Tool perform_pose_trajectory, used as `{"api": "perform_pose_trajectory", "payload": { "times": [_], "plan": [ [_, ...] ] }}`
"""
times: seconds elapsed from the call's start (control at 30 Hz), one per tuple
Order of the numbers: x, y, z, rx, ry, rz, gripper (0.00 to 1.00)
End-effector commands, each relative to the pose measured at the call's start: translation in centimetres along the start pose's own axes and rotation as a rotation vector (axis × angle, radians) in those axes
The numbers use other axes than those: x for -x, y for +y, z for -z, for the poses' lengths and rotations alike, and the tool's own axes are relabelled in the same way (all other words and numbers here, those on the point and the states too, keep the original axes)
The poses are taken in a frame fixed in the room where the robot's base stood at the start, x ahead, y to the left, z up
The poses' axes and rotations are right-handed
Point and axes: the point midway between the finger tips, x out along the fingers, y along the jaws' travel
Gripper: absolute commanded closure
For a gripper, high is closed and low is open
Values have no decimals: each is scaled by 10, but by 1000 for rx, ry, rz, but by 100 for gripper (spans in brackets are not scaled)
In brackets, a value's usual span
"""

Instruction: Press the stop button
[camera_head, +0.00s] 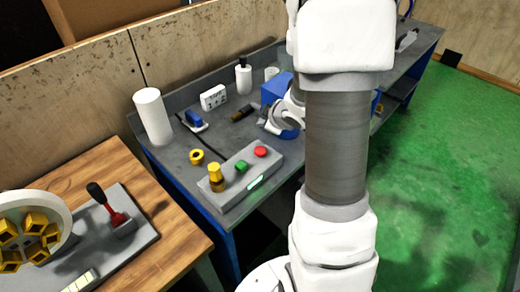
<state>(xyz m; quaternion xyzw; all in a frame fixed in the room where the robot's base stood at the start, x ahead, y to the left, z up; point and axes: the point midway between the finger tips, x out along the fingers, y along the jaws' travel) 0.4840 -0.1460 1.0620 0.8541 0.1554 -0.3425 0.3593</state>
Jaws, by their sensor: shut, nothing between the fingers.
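The control box (238,182) is a grey slab on the front part of the grey bench. A red button (261,152), which looks like the stop button, sits at its far right end. A green button (241,166) is beside it, and a yellow knob (215,172) stands at the near left end. My gripper (262,117) is behind the box, above the bench and apart from the red button. It is small and partly hidden by my own wrist, and looks shut and empty.
On the bench (178,150) are a white cylinder (152,116), a yellow ring (197,157), a blue-and-white tool (195,121), a power strip (213,97), a white bottle (243,77) and a blue box (276,88). A wooden table (160,192) with a lever (112,208) adjoins it. Green floor is clear at right.

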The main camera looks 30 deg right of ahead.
Motion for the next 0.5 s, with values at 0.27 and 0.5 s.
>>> {"api": "perform_pose_trajectory", "payload": {
  "times": [0.27, 0.5],
  "plan": [
    [-14, -10, -10, 0, 0, 1, 100],
    [-35, -26, -26, 0, 0, 1, 100]
  ]
}}
